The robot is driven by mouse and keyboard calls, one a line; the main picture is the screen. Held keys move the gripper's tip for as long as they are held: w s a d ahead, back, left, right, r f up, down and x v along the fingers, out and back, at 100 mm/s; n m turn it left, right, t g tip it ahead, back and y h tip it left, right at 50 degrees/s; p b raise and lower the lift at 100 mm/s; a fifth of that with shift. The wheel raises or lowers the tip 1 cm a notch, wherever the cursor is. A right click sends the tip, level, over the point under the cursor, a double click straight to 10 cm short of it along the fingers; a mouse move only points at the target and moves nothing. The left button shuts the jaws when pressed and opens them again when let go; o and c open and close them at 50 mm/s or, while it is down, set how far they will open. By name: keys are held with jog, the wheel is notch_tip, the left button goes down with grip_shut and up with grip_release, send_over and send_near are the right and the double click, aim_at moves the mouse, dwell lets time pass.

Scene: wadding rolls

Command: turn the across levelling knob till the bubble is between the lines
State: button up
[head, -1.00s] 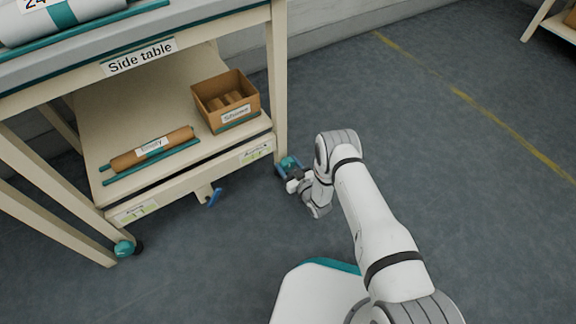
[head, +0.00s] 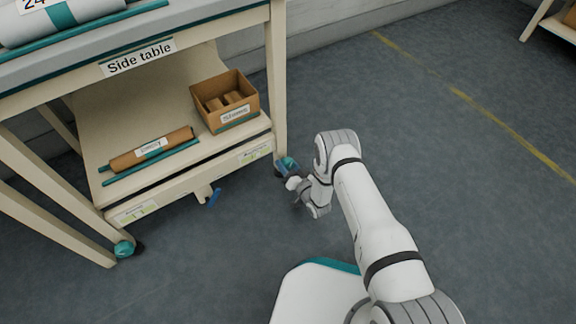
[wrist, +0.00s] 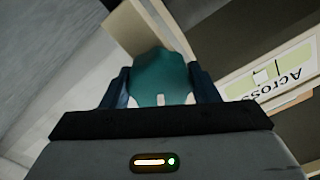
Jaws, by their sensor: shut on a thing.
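The teal across levelling knob (head: 288,163) is at the foot of the side table's front right leg. In the wrist view the knob (wrist: 160,72) sits between my two dark blue fingers. My gripper (head: 287,172) is shut on it, coming from the front right. The Across level label (head: 256,153) is on the lower rail beside that leg. In the wrist view the label (wrist: 270,82) appears upside down, with a yellow-green vial and a small pale patch in it. I cannot tell whether the bubble lies between the lines.
The side table (head: 139,57) holds a box (head: 226,98) and a brown roll (head: 151,150) on its lower shelf. Another teal knob (head: 124,249) is at the left foot. The floor to the right is clear.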

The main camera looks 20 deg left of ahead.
aim_at(289, 167)
jog(key=shift+a+m, duration=0.1)
jog(key=shift+m, duration=0.9)
jog(key=o, duration=0.9)
jog(key=shift+o, duration=0.2)
jog(key=p+v, duration=0.3)
jog(key=v, duration=0.4)
jog(key=shift+w, duration=0.1)
jog(key=shift+s+d, duration=0.35)
